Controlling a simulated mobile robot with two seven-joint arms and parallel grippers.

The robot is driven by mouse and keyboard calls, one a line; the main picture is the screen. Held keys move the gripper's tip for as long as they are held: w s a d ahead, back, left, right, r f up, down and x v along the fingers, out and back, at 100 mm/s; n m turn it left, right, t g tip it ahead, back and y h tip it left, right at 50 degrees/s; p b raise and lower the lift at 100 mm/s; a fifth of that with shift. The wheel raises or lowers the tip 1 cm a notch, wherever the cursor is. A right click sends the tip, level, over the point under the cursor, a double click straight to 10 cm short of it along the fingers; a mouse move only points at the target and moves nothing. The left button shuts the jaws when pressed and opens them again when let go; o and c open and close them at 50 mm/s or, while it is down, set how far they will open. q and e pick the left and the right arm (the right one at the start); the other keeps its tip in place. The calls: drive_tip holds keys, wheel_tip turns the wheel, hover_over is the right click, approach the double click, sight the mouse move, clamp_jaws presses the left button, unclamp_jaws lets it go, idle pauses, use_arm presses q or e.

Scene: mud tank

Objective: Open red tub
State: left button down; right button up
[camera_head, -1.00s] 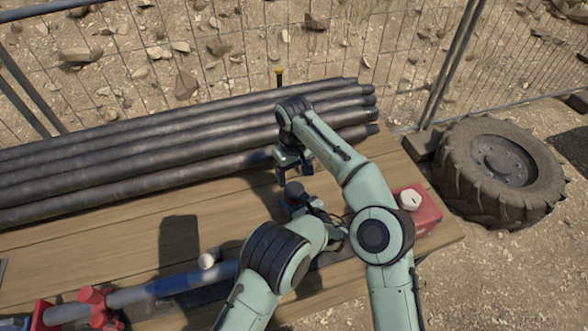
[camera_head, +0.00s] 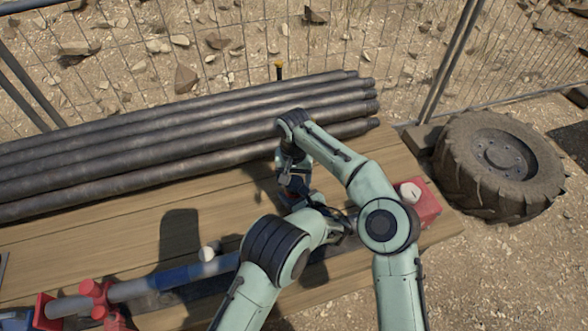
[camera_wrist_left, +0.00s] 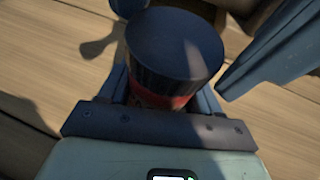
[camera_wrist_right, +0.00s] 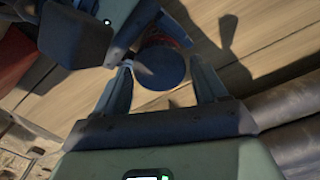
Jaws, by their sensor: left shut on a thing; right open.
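The red tub (camera_wrist_left: 162,97) has a round dark blue lid (camera_wrist_left: 175,45) and shows large in the left wrist view. My left gripper (camera_head: 320,207) is shut on its red body, below the lid. My right gripper (camera_head: 296,184) is open and points down over the tub. In the right wrist view, the lid (camera_wrist_right: 160,67) lies between its two spread fingers, with gaps beside it. A strip of the red body shows behind the lid there. In the head view, my right gripper and wrist hide most of the tub.
Dark pipes (camera_head: 180,150) lie along the back of the wooden table (camera_head: 130,238). A red container with a white cap (camera_head: 424,207) stands at the right end. A blue and grey tool with red clamps (camera_head: 160,282) lies front left. A tyre (camera_head: 500,165) is beyond the table.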

drive_tip(key=shift+f, duration=0.45)
drive_tip(key=shift+c, duration=0.3)
drive_tip(key=c, duration=0.8)
drive_tip(key=n, duration=0.8)
drive_tip(key=shift+a, duration=0.1)
drive_tip(key=n, duration=0.8)
drive_tip(key=shift+s, duration=0.1)
drive_tip(key=shift+r, duration=0.2)
